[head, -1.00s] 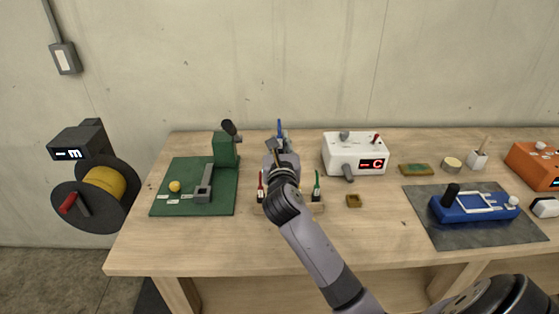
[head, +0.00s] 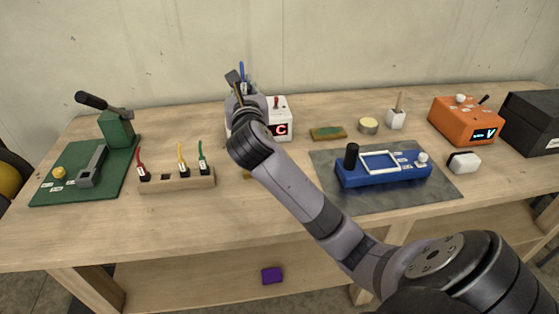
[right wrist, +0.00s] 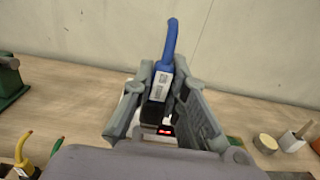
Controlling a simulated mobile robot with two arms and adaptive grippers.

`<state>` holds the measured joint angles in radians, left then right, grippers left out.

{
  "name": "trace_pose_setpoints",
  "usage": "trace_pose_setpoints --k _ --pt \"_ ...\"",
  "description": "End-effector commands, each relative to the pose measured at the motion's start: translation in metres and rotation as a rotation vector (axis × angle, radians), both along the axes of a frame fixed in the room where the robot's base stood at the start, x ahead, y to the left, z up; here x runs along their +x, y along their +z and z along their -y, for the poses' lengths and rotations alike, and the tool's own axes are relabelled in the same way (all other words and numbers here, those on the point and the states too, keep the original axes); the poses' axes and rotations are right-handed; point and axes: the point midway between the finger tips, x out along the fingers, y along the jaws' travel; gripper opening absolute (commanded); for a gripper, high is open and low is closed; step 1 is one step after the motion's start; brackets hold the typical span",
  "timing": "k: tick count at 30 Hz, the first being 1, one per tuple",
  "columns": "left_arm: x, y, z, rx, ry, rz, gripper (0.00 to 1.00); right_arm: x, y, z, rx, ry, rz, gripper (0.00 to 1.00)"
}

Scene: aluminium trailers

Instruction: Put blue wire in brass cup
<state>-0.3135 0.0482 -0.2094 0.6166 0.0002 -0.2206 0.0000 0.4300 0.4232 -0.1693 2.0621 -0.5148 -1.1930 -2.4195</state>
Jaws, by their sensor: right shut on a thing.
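The blue wire (right wrist: 170,45) stands upright between the fingers of my right gripper (right wrist: 165,92), with a white label and a dark block below it. In the head view, the wire's blue tip (head: 242,70) shows above my right gripper (head: 240,85), over the white box with the red display (head: 280,106). A small brass-coloured piece (head: 247,176), perhaps the brass cup, is mostly hidden by my right arm, so I cannot be sure of it. My left gripper is not in view.
The wooden rack (head: 176,182) holds red, yellow and green wires. The green press (head: 118,130) stands left. The blue device (head: 385,168) lies on a grey mat. A round tin (head: 368,126) and an orange box (head: 466,124) stand at the back right. The front table strip is clear.

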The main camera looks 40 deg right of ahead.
Motion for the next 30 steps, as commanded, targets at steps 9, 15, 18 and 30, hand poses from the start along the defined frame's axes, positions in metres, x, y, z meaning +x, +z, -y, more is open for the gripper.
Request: trace_pose_setpoints --k 9,15,18,30 --pt "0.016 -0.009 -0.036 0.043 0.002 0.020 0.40 -0.001 -0.057 -0.001 0.001 0.000 -0.010 0.00" --pt "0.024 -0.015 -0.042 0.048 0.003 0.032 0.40 -0.001 -0.112 -0.001 0.002 -0.001 -0.008 0.00" --pt "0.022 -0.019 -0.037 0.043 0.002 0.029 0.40 0.000 -0.134 -0.002 0.001 -0.001 -0.007 0.00" --pt "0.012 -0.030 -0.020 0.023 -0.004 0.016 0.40 0.000 -0.183 -0.002 0.001 -0.001 -0.007 0.00"
